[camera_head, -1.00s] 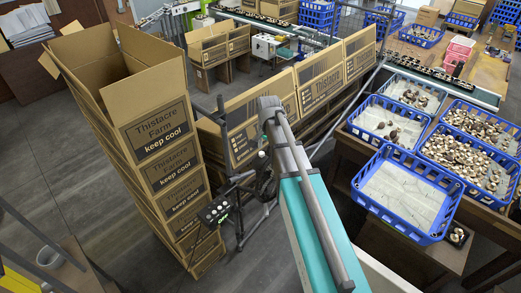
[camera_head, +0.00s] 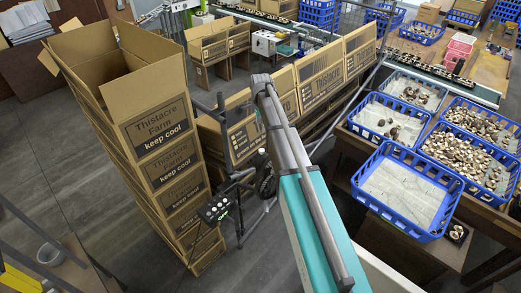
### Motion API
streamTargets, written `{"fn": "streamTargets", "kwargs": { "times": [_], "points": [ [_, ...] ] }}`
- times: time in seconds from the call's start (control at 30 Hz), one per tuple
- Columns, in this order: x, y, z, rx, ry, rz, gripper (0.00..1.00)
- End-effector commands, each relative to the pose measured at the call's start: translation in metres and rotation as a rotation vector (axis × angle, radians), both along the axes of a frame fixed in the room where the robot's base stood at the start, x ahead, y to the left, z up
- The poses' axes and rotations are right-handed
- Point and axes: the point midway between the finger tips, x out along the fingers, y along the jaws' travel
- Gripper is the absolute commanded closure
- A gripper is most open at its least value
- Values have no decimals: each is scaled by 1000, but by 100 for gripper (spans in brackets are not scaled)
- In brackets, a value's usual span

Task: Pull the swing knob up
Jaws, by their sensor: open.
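I cannot make out the swing knob for certain. A small pale rounded part (camera_head: 262,153) and a dark round part (camera_head: 266,184) show on the dark metal frame (camera_head: 240,190), just left of my teal and grey arm. I cannot tell whether either is the knob. My arm rises from the bottom middle to a grey joint in front of the carton row. My gripper cannot be made out; it seems hidden beyond the arm. No contact between it and any knob can be seen.
A black control box (camera_head: 216,208) is on the frame's left. A tall stack of cartons (camera_head: 170,165) stands left of it, and a carton row (camera_head: 315,85) runs behind my arm. Blue crates (camera_head: 400,225) stand on the right. Grey floor (camera_head: 50,150) is open at left.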

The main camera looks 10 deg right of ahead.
Motion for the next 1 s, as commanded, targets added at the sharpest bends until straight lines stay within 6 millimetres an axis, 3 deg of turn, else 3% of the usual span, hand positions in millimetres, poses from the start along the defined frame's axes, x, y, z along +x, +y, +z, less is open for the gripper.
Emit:
{"fn": "streamTargets", "kwargs": {
  "times": [0.37,1.0],
  "points": [
    [0,0,-13,0,0,1,26],
    [-2,-1,-63,0,0,1,26]
  ]
}}
